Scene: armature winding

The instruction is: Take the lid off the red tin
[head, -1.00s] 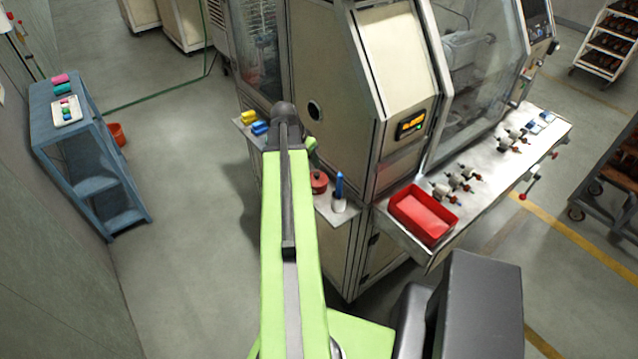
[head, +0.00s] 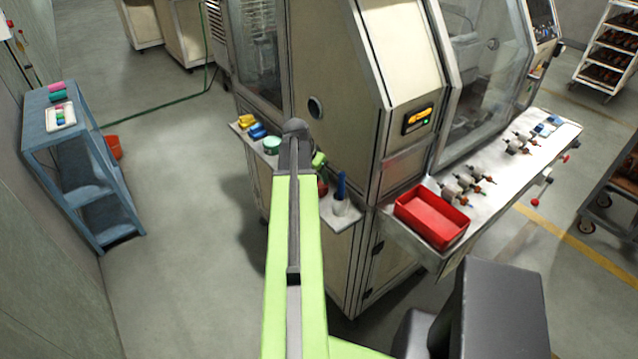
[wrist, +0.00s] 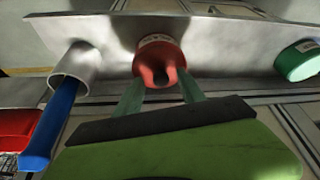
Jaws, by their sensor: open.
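The red tin (wrist: 160,55) stands on a metal shelf in the wrist view, with a pale label on its side. Its red top faces my gripper, with a dark spot in the middle. My gripper (wrist: 160,80) is open, its two green fingertips close to the top, one toward each side. I cannot tell whether they touch it. In the head view the tin (head: 322,188) shows only in part beside my arm, and my gripper is mostly hidden behind the arm.
A metal cup (wrist: 75,65) holding a blue-handled tool (wrist: 48,125) stands left of the tin in the wrist view. A green tin (wrist: 297,62) is to the right. A red bin (head: 432,216) sits on the machine's ledge. A blue shelf (head: 75,150) stands at far left.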

